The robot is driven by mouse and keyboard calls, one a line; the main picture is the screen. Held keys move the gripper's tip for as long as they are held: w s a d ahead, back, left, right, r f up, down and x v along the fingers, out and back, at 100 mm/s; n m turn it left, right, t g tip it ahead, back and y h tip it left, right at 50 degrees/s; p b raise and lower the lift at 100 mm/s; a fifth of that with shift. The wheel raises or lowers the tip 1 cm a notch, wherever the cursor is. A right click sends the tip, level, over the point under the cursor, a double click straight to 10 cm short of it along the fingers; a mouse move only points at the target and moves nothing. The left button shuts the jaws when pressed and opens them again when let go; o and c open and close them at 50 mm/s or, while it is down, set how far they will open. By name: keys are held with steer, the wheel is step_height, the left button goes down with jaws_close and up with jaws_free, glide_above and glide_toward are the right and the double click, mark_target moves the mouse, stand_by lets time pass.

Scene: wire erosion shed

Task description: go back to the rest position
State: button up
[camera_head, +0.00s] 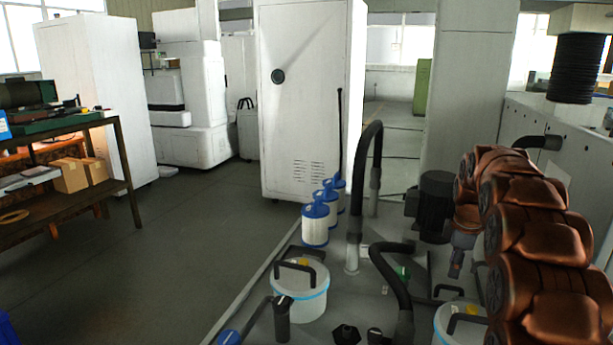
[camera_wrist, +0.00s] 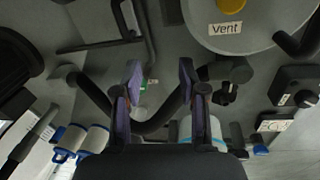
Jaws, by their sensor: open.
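My gripper (camera_head: 456,266) hangs from the end of my copper-coloured arm, at the right of the head view, above a grey surface crowded with equipment. In the wrist view, my gripper (camera_wrist: 160,78) shows two purple-edged fingers standing apart with nothing between them. A black hose (camera_wrist: 152,126) passes across the view beyond the fingertips, and I cannot tell how far below them it lies. The gripper's far side is hidden in the head view.
A round lid marked "Vent" (camera_wrist: 228,28) lies near the fingers. Black hoses (camera_head: 368,150), a dark motor (camera_head: 436,205), blue-and-white filters (camera_head: 315,226) and a white bucket (camera_head: 300,297) crowd the surface. A white cabinet (camera_head: 305,100) stands behind. The floor (camera_head: 165,255) at left is clear.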

steer(key=s+a+r+m+g, duration=0.1)
steer(key=s+a+m, duration=0.2)
steer(key=s+a, duration=0.6)
steer(key=s+a+f+m+g, duration=0.1)
steer(key=s+a+f+m, duration=0.2)
steer(key=s, duration=0.9)
steer(key=s+a+f+m+g, duration=0.1)
steer(key=s+a+m, duration=0.25)
steer(key=s, duration=0.85)
steer(key=s+a+f+m+g, duration=0.1)
steer(key=s+a+f+m, duration=0.3)
steer(key=s, duration=0.7)
step_height(320, 180, up, 22)
steer(key=n+p, duration=0.1)
steer(key=p, duration=1.7)
steer(key=shift+s+a+t, duration=0.25)
steer(key=shift+a+t, duration=0.05)
steer(key=shift+a, duration=0.05)
